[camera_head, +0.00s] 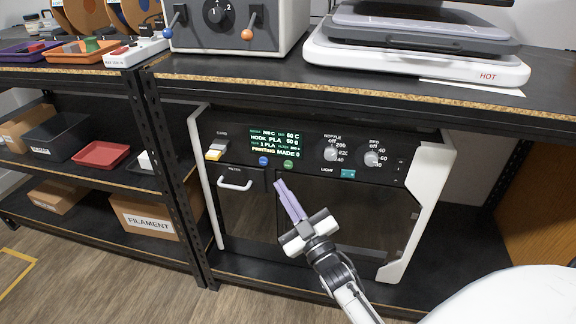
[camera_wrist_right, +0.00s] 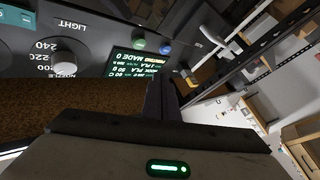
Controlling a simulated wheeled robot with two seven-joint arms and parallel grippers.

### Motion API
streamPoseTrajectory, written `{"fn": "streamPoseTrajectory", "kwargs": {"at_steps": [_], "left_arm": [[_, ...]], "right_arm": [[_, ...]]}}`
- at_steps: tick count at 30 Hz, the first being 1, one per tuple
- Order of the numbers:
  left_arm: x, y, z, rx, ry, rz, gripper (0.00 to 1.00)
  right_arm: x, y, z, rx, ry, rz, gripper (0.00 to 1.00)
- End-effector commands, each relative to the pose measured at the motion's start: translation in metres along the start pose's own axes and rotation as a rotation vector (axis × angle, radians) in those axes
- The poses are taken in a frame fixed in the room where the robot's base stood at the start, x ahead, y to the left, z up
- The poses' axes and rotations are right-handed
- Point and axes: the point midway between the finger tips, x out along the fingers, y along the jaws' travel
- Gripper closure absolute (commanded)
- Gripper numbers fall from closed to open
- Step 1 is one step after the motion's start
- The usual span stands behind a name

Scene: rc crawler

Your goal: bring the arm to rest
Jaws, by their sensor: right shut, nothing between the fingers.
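My right gripper (camera_head: 287,200) is in front of the printer's dark lower front, below its control panel, with its long fingers together and nothing between them. In the right wrist view the closed fingers (camera_wrist_right: 161,97) point toward the panel. The black and white printer (camera_head: 205,190) stands on the shelf under the worktop. Its green-lit display (camera_head: 275,143) reads "PRINTING MADE 0". I cannot tell whether the fingertips touch the printer or stay apart from it. My left gripper is out of view.
The worktop edge (camera_head: 350,92) overhangs the printer. A white handle (camera_head: 235,185) sticks out left of my gripper. A dark shelf post (camera_head: 172,190) stands further left, beside a "FILAMENT" box (camera_head: 146,216). The wooden floor (camera_head: 90,285) at front left is clear.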

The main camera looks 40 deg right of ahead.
Motion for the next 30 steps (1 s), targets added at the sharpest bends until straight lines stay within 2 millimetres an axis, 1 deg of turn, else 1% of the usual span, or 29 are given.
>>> {"fn": "streamPoseTrajectory", "kwargs": {"at_steps": [13, 17, 19, 22, 25, 26, 29, 30], "left_arm": [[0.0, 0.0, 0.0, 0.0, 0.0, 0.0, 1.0], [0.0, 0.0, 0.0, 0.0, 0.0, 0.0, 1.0], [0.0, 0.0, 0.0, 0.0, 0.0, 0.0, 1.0], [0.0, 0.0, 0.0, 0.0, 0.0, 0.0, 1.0], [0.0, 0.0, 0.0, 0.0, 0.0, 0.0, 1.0], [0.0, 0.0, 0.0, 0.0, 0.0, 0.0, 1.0], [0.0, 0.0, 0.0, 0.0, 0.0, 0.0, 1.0], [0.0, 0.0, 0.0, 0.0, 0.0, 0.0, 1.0]], "right_arm": [[0.0, 0.0, 0.001, 0.001, -0.009, -0.003, 1.0], [-0.005, -0.004, 0.008, 0.016, -0.093, -0.03, 1.0], [-0.012, -0.009, 0.015, 0.035, -0.183, -0.059, 1.0], [-0.032, -0.021, 0.026, 0.07, -0.346, -0.115, 1.0], [-0.061, -0.036, 0.033, 0.11, -0.52, -0.178, 1.0], [-0.071, -0.041, 0.034, 0.121, -0.573, -0.199, 1.0], [-0.112, -0.057, 0.033, 0.156, -0.75, -0.271, 1.0], [-0.13, -0.063, 0.031, 0.168, -0.819, -0.302, 1.0]]}}
